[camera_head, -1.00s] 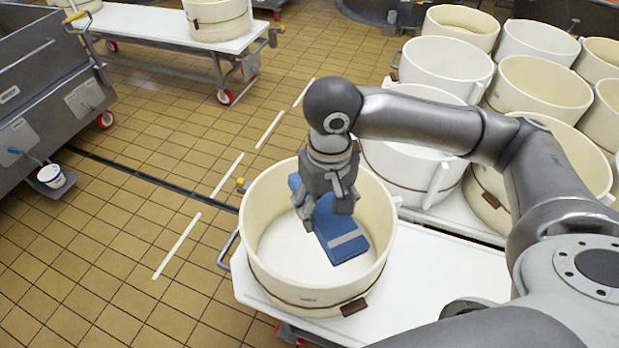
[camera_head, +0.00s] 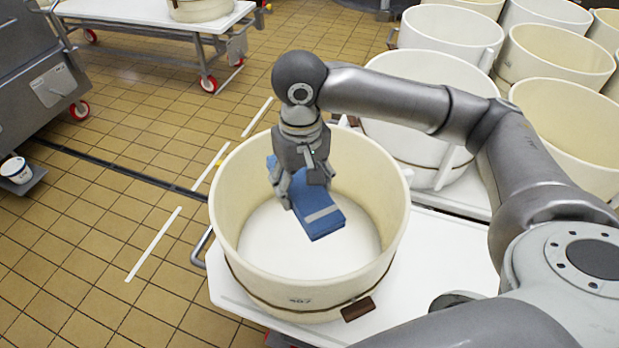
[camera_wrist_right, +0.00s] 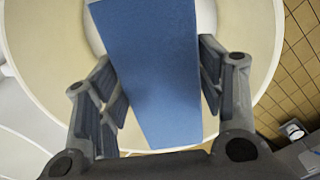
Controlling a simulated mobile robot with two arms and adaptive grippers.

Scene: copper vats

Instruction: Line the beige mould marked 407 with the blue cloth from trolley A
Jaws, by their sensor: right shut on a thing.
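The beige mould marked 407 (camera_head: 290,298) stands upright on a white trolley top (camera_head: 450,262), its mouth open and its pale floor bare. My right gripper (camera_head: 302,190) is over the mould's mouth and shut on the folded blue cloth (camera_head: 318,214), which has a pale stripe near one end. The cloth hangs tilted above the mould floor. In the right wrist view the blue cloth (camera_wrist_right: 155,70) lies between the two fingers of the right gripper (camera_wrist_right: 160,85), with the mould's rim around it. My left gripper is not in view.
Several white and beige moulds (camera_head: 555,58) stand close together at the right and back. Another trolley (camera_head: 150,12) with a beige mould is at the back left. The tiled floor between is clear.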

